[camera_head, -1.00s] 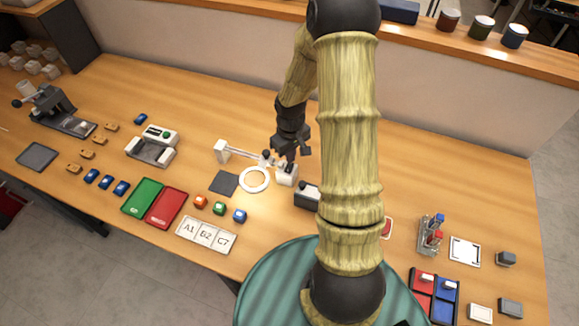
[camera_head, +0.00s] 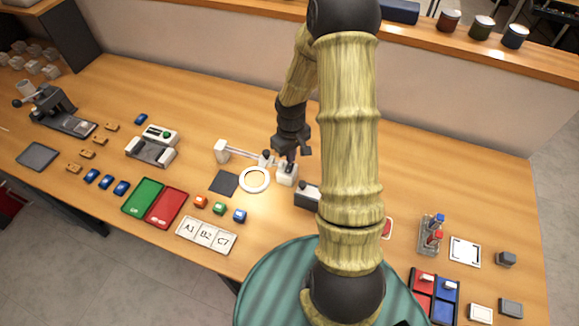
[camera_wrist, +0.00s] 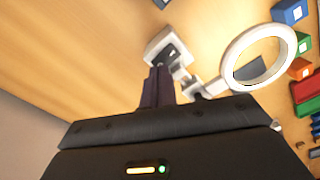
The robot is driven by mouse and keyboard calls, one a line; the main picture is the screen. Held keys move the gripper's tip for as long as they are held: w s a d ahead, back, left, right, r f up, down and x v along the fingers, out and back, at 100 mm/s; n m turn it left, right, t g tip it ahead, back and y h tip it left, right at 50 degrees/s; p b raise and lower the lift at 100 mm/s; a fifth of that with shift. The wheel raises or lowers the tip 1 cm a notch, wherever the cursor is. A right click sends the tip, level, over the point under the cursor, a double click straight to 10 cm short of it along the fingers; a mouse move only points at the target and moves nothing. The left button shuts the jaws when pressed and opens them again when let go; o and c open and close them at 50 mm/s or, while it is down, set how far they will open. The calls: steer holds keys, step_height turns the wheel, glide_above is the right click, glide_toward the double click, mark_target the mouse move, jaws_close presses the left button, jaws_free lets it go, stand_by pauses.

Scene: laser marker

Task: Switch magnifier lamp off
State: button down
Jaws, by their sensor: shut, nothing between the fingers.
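My gripper (camera_head: 290,158) points down just over the base block. Its fingers (camera_wrist: 158,82) are together and empty, with the tips at or very near the base top. Whether they touch it cannot be told.
A dark box (camera_head: 307,195) stands right of the base. A dark square pad (camera_head: 223,183) and small coloured blocks (camera_head: 219,208) lie near the ring. Green and red trays (camera_head: 166,207) lie to the left. Bare bench lies behind the lamp.

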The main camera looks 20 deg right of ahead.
steer(key=shift+f+b, duration=0.7)
steer(key=shift+f, duration=0.25)
stand_by(0.6)
steer(key=shift+s, duration=0.1)
steer(key=shift+r+p, duration=3.1)
steer(key=shift+r, duration=0.5)
steer(key=shift+f, duration=0.1)
